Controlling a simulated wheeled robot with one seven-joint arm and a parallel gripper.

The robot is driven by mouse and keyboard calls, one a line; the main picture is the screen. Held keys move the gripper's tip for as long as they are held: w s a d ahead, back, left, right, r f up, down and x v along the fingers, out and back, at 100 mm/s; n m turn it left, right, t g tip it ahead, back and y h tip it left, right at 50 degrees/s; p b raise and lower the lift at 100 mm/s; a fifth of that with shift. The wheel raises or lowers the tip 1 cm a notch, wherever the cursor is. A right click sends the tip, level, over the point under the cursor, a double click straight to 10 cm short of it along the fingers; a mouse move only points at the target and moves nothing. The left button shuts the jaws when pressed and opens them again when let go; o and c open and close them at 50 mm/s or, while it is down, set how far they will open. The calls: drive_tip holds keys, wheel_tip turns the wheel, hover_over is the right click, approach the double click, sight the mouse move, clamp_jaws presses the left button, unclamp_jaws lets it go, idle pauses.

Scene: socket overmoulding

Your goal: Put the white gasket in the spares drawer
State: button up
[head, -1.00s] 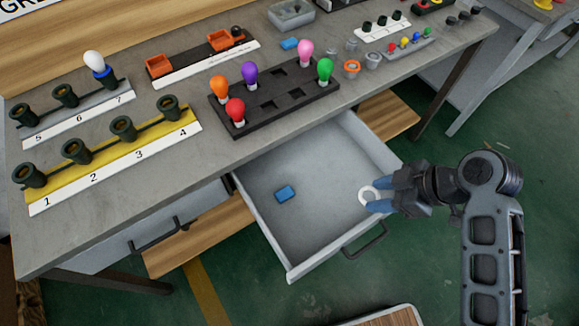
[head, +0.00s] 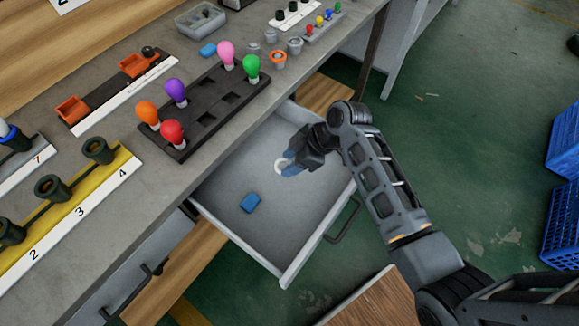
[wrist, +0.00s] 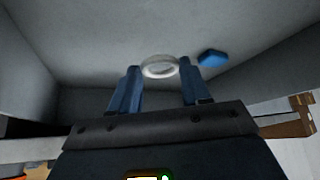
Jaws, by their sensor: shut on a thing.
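The white gasket (head: 279,167) is a small pale ring at the tips of my gripper (head: 286,164). My gripper is shut on it, with the blue fingers on either side. In the wrist view the gasket (wrist: 160,68) shows between the fingertips (wrist: 160,75). The open drawer (head: 295,220) is grey and pulled out below the bench. My gripper and the gasket are over the inside of the drawer, toward its right side in the head view. I cannot tell exactly how high above the drawer floor the gasket is.
A blue block (head: 250,203) lies on the drawer floor, left of my gripper; the wrist view shows it too (wrist: 213,58). The drawer floor around it is clear. The bench above holds a black tray (head: 205,118) with coloured bulbs and a yellow socket strip (head: 75,205).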

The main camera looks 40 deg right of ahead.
drive_tip(key=shift+w+f, duration=0.2)
drive_tip(key=shift+f, duration=1.95)
drive_tip(key=shift+f, duration=0.1)
